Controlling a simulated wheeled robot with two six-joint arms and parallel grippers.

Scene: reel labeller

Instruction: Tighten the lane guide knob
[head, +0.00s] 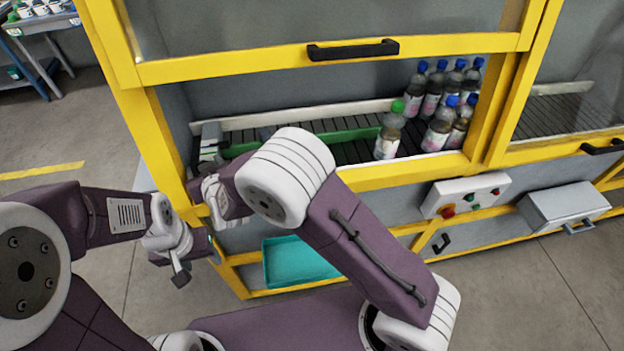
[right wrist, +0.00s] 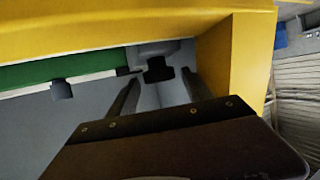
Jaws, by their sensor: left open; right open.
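A dark lane guide knob (right wrist: 158,70) sits under a grey bracket near the end of the green lane guide (right wrist: 92,74) in the right wrist view. The fingers of my open right gripper (right wrist: 160,78) point toward it, one on each side; whether they touch it I cannot tell. In the head view the green lane guide (head: 345,137) runs along the conveyor, and my right arm hides the right gripper and this knob. My left gripper (head: 196,268) is open and empty, low in front of the machine's left corner.
A second dark knob (right wrist: 62,90) hangs farther left on the guide. Several bottles (head: 438,105) stand at the conveyor's right. The yellow frame (head: 410,176) borders the opening. A teal bin (head: 298,262) lies below, and a control box (head: 466,194) is at the right.

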